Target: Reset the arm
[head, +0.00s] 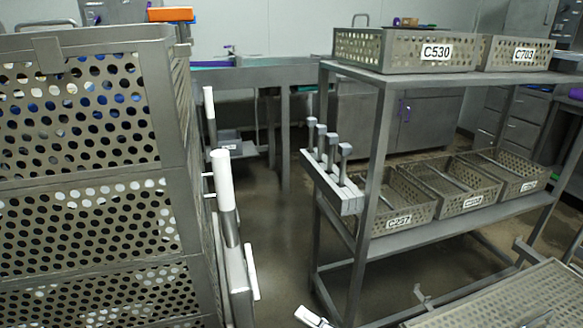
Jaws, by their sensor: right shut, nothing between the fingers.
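My right gripper (313,317) shows only in part as a small white piece at the bottom edge, centre of the head view. It is shut, with nothing seen in it. It is low in front of the gap between the stacked perforated baskets (88,178) on the left and the metal rack (375,150) on the right, apart from both. The rest of the right arm is out of view. My left gripper does not show.
White upright bars (223,182) stick out beside the baskets. A bracket with several upright levers (325,180) juts from the rack's left side. The rack holds basket C530 (385,62) and others. A perforated metal surface (510,298) fills the lower right. Floor (283,240) between is clear.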

